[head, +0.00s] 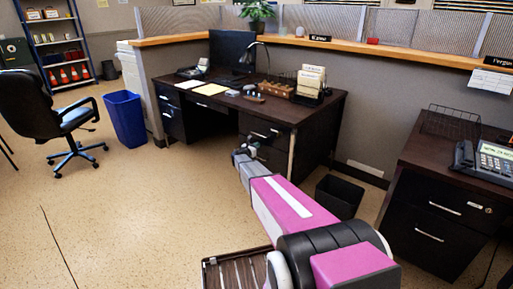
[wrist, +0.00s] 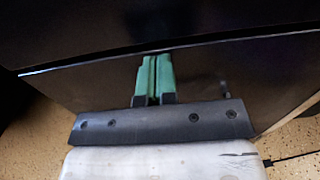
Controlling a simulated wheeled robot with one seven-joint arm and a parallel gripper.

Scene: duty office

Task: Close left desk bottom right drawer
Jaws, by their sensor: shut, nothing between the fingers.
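The left desk (head: 312,108) is dark brown, with a stack of drawers on its right side. Its bottom right drawer (head: 275,157) is partly hidden behind my gripper and arm in the head view. How far it stands out is hard to tell there. My gripper (head: 240,154) is low in front of this drawer stack. In the wrist view my gripper (wrist: 156,62) has its green fingers together and empty, pointing at a dark panel (wrist: 215,65) with a pale edge line. The panel looks like the drawer front. Whether the fingertips touch it, I cannot tell.
A black waste bin (head: 340,196) stands right of my arm, between the left desk and the right desk (head: 412,203). A blue bin (head: 126,118) and a black office chair (head: 40,110) stand at left. The speckled floor (head: 150,210) left of my arm is clear.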

